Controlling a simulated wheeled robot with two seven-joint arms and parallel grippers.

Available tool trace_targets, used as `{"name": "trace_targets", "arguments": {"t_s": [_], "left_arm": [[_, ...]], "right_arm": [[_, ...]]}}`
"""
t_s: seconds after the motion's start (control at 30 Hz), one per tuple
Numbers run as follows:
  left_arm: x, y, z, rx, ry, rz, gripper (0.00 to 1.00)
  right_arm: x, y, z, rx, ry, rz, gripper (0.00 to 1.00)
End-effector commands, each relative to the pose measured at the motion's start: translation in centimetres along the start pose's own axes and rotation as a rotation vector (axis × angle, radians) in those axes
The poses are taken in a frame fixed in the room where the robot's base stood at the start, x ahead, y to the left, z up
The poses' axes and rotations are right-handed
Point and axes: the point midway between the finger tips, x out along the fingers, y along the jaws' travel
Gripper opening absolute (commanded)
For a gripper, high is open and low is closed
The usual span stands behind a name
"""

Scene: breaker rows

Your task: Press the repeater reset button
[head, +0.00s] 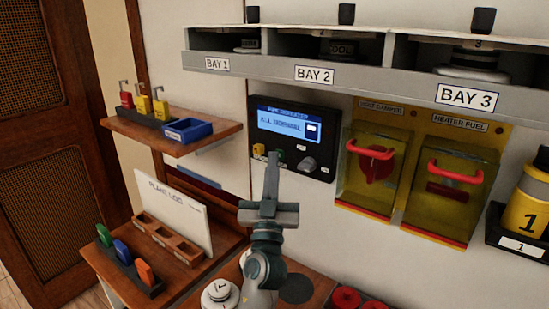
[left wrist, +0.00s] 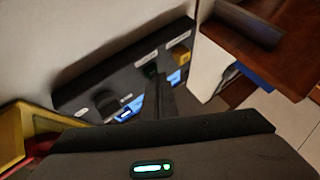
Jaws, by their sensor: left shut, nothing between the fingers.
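The black repeater panel (head: 327,170) is on the wall under the bays, with a lit blue screen (head: 285,125). My right gripper is not in view.
Two yellow covers with red handles (head: 372,152) (head: 455,173) are right of the panel. The bay shelf (head: 375,72) overhangs above. A wooden shelf (head: 205,138) with padlocks and a blue tray (head: 188,131) is left. A lower bench (head: 178,276) holds colored tags and a sign.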

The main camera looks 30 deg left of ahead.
Motion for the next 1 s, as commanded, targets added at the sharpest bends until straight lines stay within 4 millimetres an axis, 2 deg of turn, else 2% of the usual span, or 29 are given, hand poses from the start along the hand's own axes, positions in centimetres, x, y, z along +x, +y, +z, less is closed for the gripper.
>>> {"name": "trace_targets", "arguments": {"t_s": [0.8,1.0], "left_arm": [[-0.7,-0.5,-0.4,-0.001,-0.001,0.000,0.00],[-1.4,-1.0,-1.0,0.000,-0.001,0.000,0.00]], "right_arm": [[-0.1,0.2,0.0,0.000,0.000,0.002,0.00],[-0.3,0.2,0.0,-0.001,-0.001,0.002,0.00]]}}
